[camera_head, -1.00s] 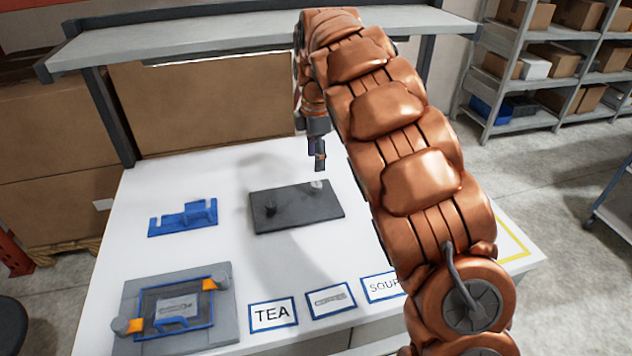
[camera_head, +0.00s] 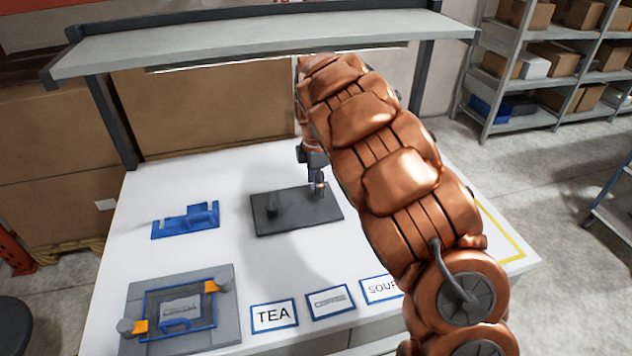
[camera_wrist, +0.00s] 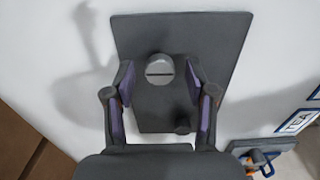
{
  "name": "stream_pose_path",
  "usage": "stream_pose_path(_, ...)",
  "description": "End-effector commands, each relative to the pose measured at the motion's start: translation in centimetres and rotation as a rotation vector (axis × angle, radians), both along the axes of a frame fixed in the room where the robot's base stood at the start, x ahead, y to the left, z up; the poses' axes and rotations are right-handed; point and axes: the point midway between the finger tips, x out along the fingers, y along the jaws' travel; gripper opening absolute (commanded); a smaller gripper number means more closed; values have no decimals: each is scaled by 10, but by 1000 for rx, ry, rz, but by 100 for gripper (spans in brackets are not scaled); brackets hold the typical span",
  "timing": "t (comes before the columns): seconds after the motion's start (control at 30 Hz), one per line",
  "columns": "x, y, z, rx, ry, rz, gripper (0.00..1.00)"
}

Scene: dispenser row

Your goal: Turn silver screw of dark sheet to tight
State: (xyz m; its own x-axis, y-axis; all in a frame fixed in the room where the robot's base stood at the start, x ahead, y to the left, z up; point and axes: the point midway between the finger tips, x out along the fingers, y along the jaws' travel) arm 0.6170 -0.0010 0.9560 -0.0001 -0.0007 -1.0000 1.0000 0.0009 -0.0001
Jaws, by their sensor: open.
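The dark sheet (camera_head: 290,215) lies flat on the white table, and it fills the middle of the wrist view (camera_wrist: 205,50). The silver screw (camera_wrist: 159,70) is round with a straight slot lying crosswise in the wrist view. A dark knob (camera_wrist: 182,127) stands on the same sheet; it is at the left part of the sheet in the head view (camera_head: 271,206). My gripper (camera_wrist: 160,78) is open, its fingers on either side of the silver screw with gaps. In the head view, my gripper (camera_head: 318,186) is low over the sheet's right part and hides most of the screw.
A blue bracket (camera_head: 186,220) lies left of the sheet. A grey fixture (camera_head: 226,320) with orange clamps is at the front left. Cards, including TEA (camera_head: 273,316), lie along the front. An overhead shelf (camera_head: 260,43) spans the table's back.

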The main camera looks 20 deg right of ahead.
Motion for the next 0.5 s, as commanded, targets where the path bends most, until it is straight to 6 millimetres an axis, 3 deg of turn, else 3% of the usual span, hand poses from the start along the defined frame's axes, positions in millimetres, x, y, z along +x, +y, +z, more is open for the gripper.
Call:
stream_pose_path(0.1,0,0,0,0,0,0,56)
stream_pose_path(0.5,0,0,0,0,0,-1,14)
